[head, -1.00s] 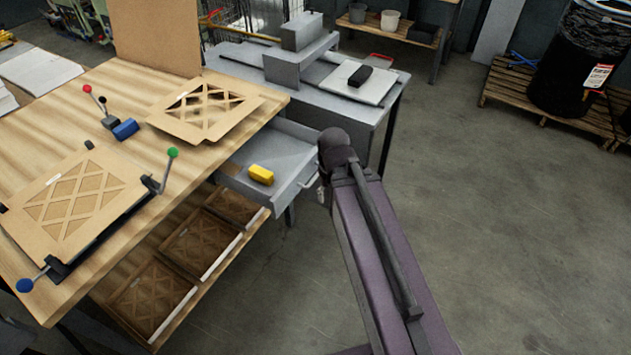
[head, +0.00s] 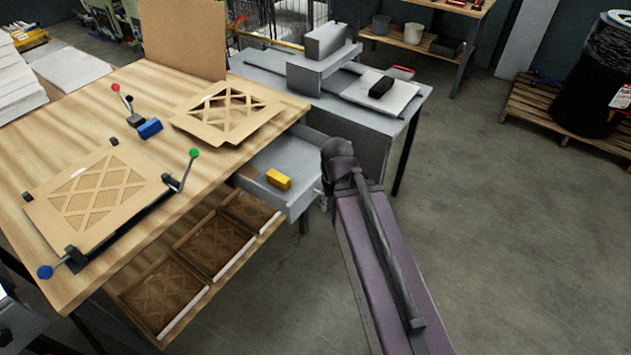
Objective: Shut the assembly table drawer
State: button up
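The grey drawer (head: 290,158) of the wooden assembly table (head: 140,95) stands open, pulled out from under the table's right edge. A yellow block (head: 279,180) lies in it near the front. My arm reaches in from the bottom right, and its end is beside the right part of the drawer front. The arm's dark end joint hides most of my gripper and part of the drawer front. Only a small grey bit shows past the joint, so I cannot see the fingers or whether they touch the drawer.
Below the drawer, a shelf holds several brown bins (head: 213,245). A grey side table (head: 410,112) with a black object (head: 381,87) stands just behind the drawer. A black barrel (head: 590,85) stands on a pallet (head: 535,108) at right. The floor (head: 500,240) at right is clear.

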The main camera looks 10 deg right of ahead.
aim_at(294, 152)
jog(key=i, duration=0.9)
jog(key=z, duration=0.05)
